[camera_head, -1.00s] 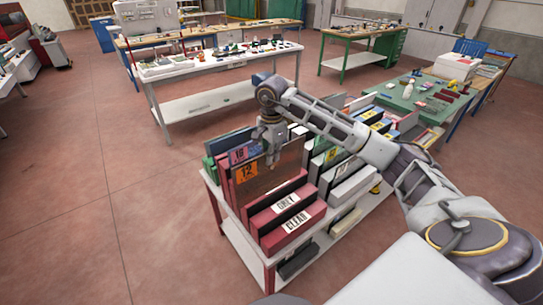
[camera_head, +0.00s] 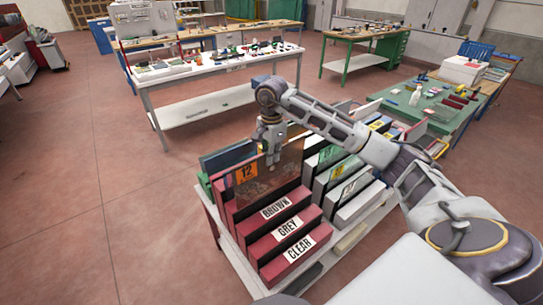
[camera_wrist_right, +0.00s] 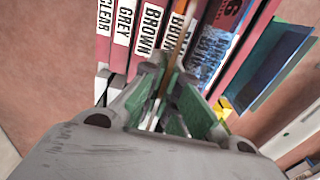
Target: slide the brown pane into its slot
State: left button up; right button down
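The brown pane (camera_head: 285,169) is a see-through brown sheet standing upright at the red slotted rack. In the right wrist view its thin edge (camera_wrist_right: 180,46) runs between my fingers. My right gripper (camera_head: 271,165) is shut on its upper part, above the rack. The red rack has stepped blocks labelled BROWN (camera_head: 276,207), GREY and CLEAR, front-facing. The pane stands just behind the BROWN block, by an orange label 12 (camera_head: 246,172). The pane's lower edge is hidden, so I cannot tell how deep it sits. My left gripper is out of view.
White slotted racks (camera_head: 352,200) stand close on the right of the red one, under my right forearm. Dark and blue panes (camera_head: 228,156) stand behind the label 12. A green-topped table (camera_head: 425,103) is at the right and a white workbench (camera_head: 215,64) behind. The floor at left is clear.

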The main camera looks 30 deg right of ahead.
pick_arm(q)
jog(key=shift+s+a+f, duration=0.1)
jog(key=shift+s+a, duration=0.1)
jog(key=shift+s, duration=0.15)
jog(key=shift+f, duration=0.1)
